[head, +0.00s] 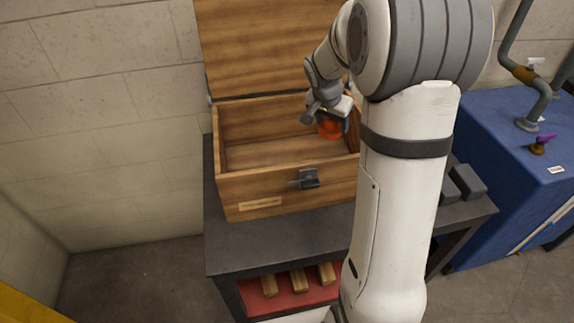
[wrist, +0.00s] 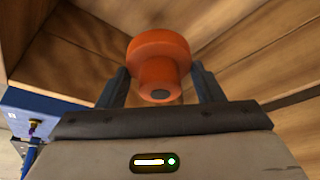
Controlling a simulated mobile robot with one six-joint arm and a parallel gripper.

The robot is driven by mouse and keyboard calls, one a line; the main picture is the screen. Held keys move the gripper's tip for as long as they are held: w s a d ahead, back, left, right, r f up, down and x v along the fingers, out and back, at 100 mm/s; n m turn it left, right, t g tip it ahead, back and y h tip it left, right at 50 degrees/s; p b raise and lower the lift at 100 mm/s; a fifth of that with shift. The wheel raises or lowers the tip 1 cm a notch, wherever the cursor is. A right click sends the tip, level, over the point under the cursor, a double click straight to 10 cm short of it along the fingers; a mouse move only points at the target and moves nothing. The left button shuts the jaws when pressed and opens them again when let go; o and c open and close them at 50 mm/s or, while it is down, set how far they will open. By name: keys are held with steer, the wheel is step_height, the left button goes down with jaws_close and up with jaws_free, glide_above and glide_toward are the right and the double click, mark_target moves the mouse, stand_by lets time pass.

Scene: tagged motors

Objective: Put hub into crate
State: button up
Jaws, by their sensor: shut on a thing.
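The hub is an orange flanged round part with a dark hole in its end, seen in the wrist view (wrist: 160,60). My gripper (wrist: 160,88) is shut on it, with one dark finger on each side. In the head view the orange hub (head: 330,128) hangs below my gripper (head: 328,117), over the right part of the crate's opening. The crate (head: 270,187) is a wooden box with its lid (head: 262,45) raised at the back and a dark latch (head: 308,179) on its front. The visible part of its inside is empty; my arm hides its right side.
The crate stands on a dark table (head: 270,240). A red lower shelf (head: 262,300) holds several wooden blocks. Grey blocks (head: 465,182) lie right of my arm. A blue cabinet (head: 500,150) with pipes and a purple-handled valve (head: 541,143) stands at the right.

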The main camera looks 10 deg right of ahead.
steer(key=f, duration=0.3)
steer(key=f+b, duration=0.1)
steer(key=f, duration=0.5)
steer(key=shift+w+f+b, duration=0.3)
steer(key=shift+f+b, duration=0.05)
steer(key=shift+f, duration=0.05)
steer(key=shift+a+f+b, duration=0.1)
steer(key=shift+f+b, duration=0.2)
steer(key=shift+f, duration=1.6)
steer(key=shift+f, duration=0.1)
steer(key=o, duration=0.8)
steer(key=shift+f, duration=0.1)
steer(key=o, duration=0.5)
steer(key=p+v, duration=0.1)
steer(key=v, duration=1.1)
steer(key=shift+r, duration=0.25)
steer(key=shift+s, duration=0.1)
